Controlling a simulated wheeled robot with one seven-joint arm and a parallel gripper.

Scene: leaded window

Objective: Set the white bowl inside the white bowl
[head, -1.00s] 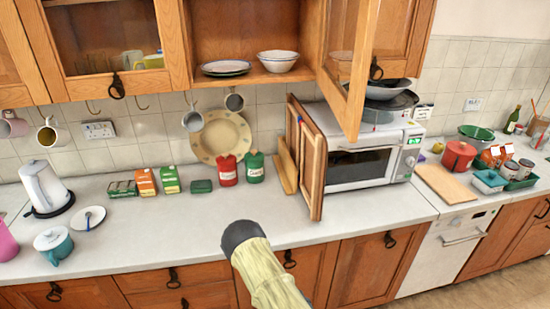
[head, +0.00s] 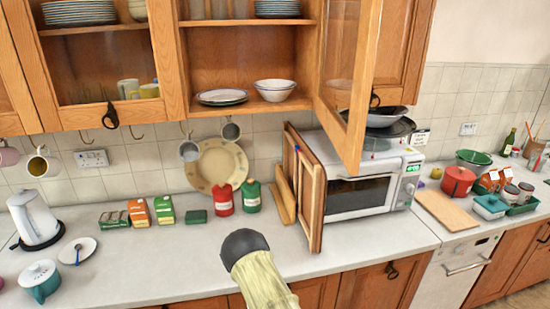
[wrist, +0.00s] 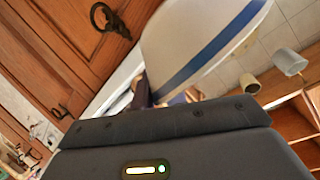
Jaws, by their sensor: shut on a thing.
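A white bowl with a blue band (wrist: 195,45) is close up in the wrist view, tilted, and partly cut off by the top edge. My gripper (wrist: 150,95) is shut on its edge; the fingers are mostly hidden behind the dark gripper body. Another white bowl (head: 274,92) stands upright on the open cupboard shelf in the head view. The head view shows part of my arm low in the middle, but neither the gripper nor the held bowl.
Plates (head: 222,97) lie left of the shelf bowl. An open glazed door (head: 347,80) stands to its right. The front middle counter (head: 180,260) is clear.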

